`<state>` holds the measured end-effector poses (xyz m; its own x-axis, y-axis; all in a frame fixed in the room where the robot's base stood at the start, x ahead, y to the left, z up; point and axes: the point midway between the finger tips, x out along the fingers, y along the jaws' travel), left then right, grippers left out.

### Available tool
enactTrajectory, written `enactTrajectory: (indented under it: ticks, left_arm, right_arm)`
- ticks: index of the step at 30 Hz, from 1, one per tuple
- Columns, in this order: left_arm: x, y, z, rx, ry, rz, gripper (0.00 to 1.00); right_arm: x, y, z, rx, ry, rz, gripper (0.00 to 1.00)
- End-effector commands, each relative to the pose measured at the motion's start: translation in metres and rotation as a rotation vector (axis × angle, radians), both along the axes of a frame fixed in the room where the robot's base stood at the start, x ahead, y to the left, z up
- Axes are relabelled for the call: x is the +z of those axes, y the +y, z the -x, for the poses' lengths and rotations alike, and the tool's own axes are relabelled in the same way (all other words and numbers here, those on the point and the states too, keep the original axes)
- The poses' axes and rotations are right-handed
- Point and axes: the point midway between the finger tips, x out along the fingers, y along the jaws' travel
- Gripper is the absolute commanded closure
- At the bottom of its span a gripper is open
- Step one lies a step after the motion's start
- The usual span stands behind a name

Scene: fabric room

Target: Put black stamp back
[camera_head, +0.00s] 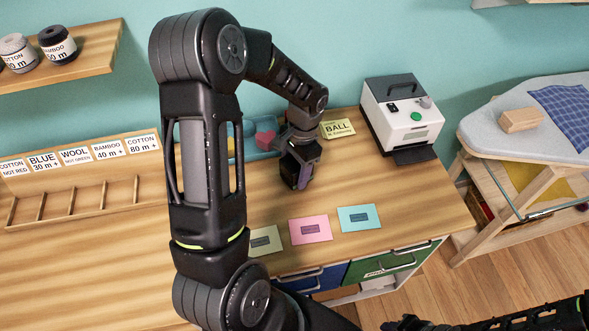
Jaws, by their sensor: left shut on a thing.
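My left gripper (298,180) hangs over the wooden desk (440,200), in front of a blue tray (262,150). It is shut on a small dark object, mostly hidden by the fingers, which looks like the black stamp; a purple patch shows beside the fingers. I cannot tell whether it touches the desk. The tray holds coloured pieces, including a pinkish-red one (265,138). My arm hides part of the tray. Part of my right arm (540,317) shows at the bottom right; its gripper is cut off or unclear.
Green (265,240), pink (310,229) and light-blue (358,217) cards with dark printed marks lie along the front of the desk. A yellow "BALL" card (338,128) is behind, beside a white machine (402,115). A wooden divider rack (80,200) stands left.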

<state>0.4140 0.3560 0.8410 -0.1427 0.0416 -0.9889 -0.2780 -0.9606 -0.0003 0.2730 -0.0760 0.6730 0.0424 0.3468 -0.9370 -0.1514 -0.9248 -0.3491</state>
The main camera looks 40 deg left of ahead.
Motion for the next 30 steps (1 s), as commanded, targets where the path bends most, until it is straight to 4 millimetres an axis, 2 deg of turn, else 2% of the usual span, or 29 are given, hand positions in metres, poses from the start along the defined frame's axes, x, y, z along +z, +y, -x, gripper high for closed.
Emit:
enactTrajectory:
  ticks: [4,5,12,24,30]
  left_arm:
    - [-0.004,0.000,0.000,0.000,0.000,0.000,0.86]
    - [-0.003,0.000,0.000,0.000,0.000,0.000,0.41]
    - [-0.003,0.000,0.000,0.000,0.000,0.000,0.22]
    - [0.004,0.000,-0.001,0.000,-0.002,0.000,0.21]
    - [0.031,-0.001,-0.006,0.000,-0.007,-0.001,0.21]
  right_arm:
    - [-0.004,0.000,0.000,0.001,-0.001,-0.001,0.64]
    - [-0.003,0.000,0.000,0.001,-0.001,-0.001,0.64]
    - [-0.002,0.000,0.000,0.001,-0.001,-0.001,0.64]
    - [0.000,0.000,0.000,0.000,0.000,0.000,0.64]
    - [-0.004,0.000,0.000,0.001,-0.001,-0.001,0.64]
